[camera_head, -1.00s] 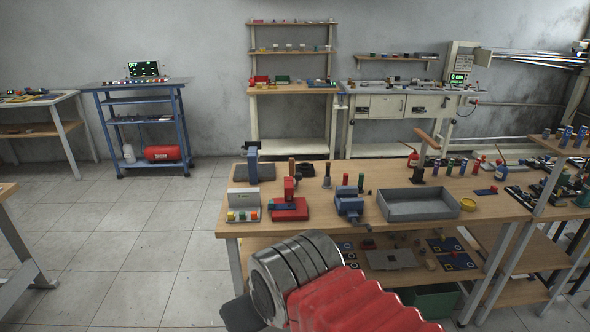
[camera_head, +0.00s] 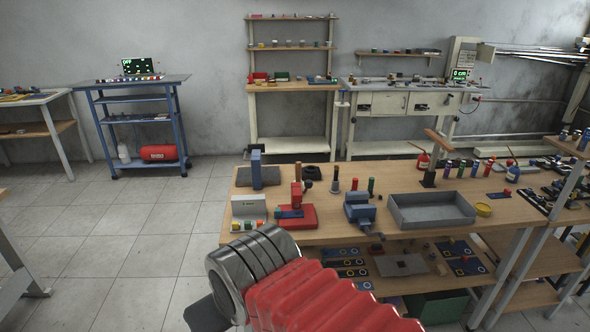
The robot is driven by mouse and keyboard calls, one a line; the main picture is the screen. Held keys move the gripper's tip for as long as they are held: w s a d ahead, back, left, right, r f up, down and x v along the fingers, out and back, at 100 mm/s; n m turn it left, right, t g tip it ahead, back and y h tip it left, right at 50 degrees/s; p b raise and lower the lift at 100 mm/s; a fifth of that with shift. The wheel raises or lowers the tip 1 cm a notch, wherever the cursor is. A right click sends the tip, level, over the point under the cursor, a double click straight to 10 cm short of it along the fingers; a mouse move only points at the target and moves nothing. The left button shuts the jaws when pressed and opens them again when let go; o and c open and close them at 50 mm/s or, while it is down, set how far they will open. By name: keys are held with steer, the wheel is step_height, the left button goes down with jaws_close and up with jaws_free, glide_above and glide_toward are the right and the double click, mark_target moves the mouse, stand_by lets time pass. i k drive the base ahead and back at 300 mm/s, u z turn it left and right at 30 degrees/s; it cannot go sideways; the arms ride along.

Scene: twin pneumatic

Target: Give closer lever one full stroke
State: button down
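I cannot tell for certain which part is the closer lever. On the near workbench (camera_head: 330,231), a blue upright device (camera_head: 257,170) stands on a dark base at the back left. A red device (camera_head: 297,207) on a red base stands in front of it, with a blue piece at its left. A blue vise-like device (camera_head: 359,209) with a grey handle stands to the right. My arm's red bellows and metal rings fill the bottom middle, in front of the bench. A dark part shows at the arm's lower left end. My gripper's fingers do not show.
A grey tray (camera_head: 432,211) and a yellow round tin (camera_head: 484,210) are at the bench's right. A white box (camera_head: 249,206) with coloured buttons stands at the left front. A wooden-topped post (camera_head: 431,163) rises behind the tray. Open tiled floor (camera_head: 130,235) lies to the left.

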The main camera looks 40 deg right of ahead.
mark_target(309, 183)
steer(key=z, duration=0.1)
steer(key=i, duration=0.95)
steer(key=z, duration=0.55)
